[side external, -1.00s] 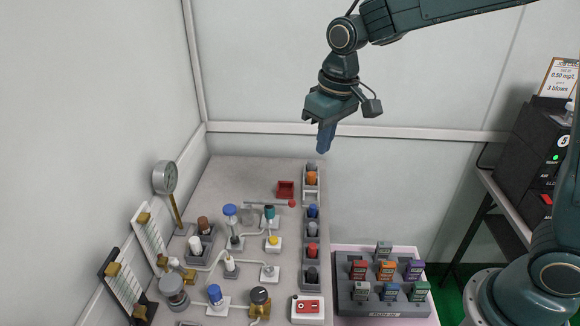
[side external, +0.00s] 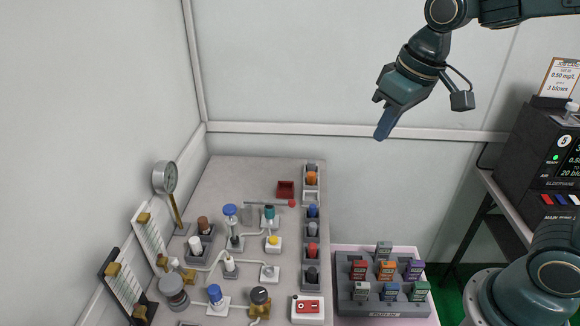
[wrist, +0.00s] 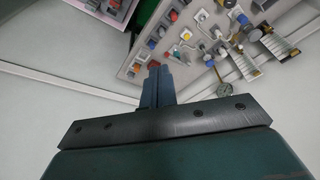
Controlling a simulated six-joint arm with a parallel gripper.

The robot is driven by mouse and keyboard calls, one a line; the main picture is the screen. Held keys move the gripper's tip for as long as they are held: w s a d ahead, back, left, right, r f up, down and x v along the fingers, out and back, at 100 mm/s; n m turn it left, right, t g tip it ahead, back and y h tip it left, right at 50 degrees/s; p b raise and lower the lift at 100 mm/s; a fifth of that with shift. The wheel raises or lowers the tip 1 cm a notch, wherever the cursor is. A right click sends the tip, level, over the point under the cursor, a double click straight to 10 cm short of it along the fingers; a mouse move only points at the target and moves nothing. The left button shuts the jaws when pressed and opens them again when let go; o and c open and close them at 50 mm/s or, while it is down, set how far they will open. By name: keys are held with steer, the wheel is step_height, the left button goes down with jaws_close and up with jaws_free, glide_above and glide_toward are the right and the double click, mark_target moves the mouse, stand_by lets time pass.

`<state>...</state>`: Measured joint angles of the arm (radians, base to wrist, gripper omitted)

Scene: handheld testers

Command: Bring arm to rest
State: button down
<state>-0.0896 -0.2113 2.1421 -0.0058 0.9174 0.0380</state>
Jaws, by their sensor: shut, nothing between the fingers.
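My gripper (side external: 384,130) is shut and empty. It hangs high in the air in the side external view, to the right of the bench and well above the tray of testers, tilted with its fingers pointing down and left. In the wrist view its closed blue fingers (wrist: 157,86) show in front of the bench. The handheld testers (side external: 386,270) stand in several colours in a grey holder (side external: 345,305) on a pink-edged tray. Nothing touches my gripper.
The grey bench (side external: 235,175) carries bottles, valves, tubing and a red box (side external: 285,189). A gauge (side external: 165,178) stands at its left edge. A black instrument (side external: 545,155) sits on a side table at the right. The air around my gripper is clear.

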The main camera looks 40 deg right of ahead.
steer(key=s+d+t, duration=0.2)
steer(key=s+d, duration=0.1)
steer(key=s, duration=1)
steer(key=shift+s+f+m, duration=0.15)
steer(key=shift+f+m, duration=0.15)
stand_by(0.4)
steer(key=w+a+f+n+g, duration=0.1)
steer(key=w+a+n, duration=0.2)
steer(key=w+n, duration=0.5)
steer(key=w+a+f+n+g, duration=0.1)
steer(key=w+a+n, duration=0.1)
steer(key=w+n, duration=0.5)
steer(key=w+a+f+n+g, duration=0.1)
steer(key=w+a+f+n, duration=0.3)
steer(key=w+f+n, duration=0.2)
steer(key=w+a+f+n+g, duration=0.1)
steer(key=w+a+f+n, duration=0.4)
steer(key=w+f, duration=0.4)
steer(key=shift+w+f+n+g, duration=0.4)
steer(key=shift+f+n, duration=0.1)
steer(key=shift+f, duration=0.2)
